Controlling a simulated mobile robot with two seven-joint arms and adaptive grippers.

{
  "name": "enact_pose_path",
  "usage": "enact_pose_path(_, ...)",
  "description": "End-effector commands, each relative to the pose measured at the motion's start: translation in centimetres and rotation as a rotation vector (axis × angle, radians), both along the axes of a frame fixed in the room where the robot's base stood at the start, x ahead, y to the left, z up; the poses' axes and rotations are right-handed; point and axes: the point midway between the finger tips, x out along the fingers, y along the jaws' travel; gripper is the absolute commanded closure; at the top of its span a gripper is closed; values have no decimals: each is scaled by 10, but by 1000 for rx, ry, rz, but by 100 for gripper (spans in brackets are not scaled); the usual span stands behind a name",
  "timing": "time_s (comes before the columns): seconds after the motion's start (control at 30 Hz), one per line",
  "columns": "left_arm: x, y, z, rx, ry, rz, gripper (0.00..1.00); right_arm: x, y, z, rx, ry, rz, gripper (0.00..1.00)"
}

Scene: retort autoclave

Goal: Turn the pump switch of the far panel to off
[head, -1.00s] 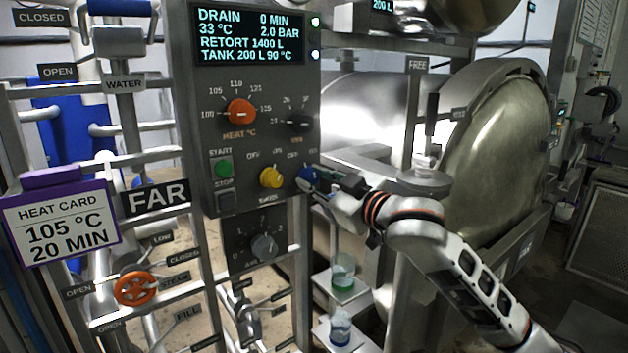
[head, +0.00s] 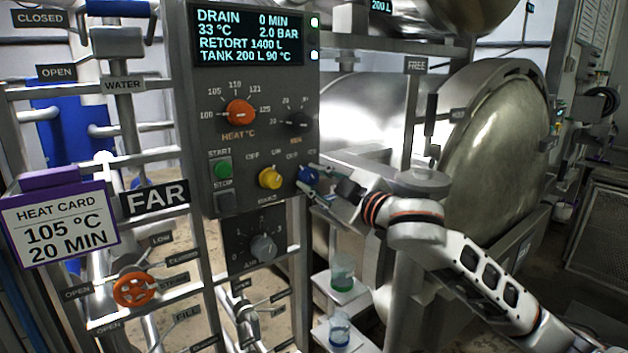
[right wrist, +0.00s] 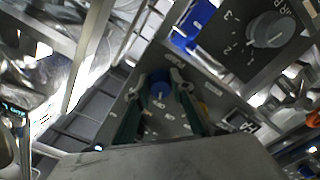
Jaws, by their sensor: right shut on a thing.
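The far panel (head: 272,105) is a grey box with a lit display (head: 249,36), beside a black FAR sign (head: 156,197). The blue pump switch (head: 306,178) is the knob at the panel's lower right; its small OFF and ON labels sit above it. My right gripper (head: 312,181) reaches in from the right and is shut on the blue knob. In the right wrist view the fingers (right wrist: 161,88) stand on both sides of the blue knob (right wrist: 160,90). The fingers partly cover the knob in the head view. My left gripper is not in view.
Close by are a yellow knob (head: 270,178), a green start button (head: 223,169), an orange heat knob (head: 239,113) and a grey air knob (head: 263,247). A purple-edged heat card (head: 60,225) hangs left. The retort door (head: 496,145) stands right, behind my arm.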

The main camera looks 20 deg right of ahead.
Motion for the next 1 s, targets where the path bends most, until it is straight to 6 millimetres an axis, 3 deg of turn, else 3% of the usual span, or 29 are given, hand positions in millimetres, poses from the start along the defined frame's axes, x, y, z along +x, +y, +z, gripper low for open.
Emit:
enact_pose_path(0.07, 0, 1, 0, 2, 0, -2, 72, 0, 0, 0, -2, 0, -1, 99)
enact_pose_path(0.1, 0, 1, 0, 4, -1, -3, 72, 0, 0, 0, -2, 0, -1, 75)
enact_pose_path(0.17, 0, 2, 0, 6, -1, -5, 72, 0, 0, 0, -2, 0, -1, 61)
enact_pose_path(0.63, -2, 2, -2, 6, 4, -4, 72, -8, -4, -1, -1, 0, -1, 61)
enact_pose_path(1.0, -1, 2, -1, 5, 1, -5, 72, -74, -27, -1, -4, 1, -1, 61)
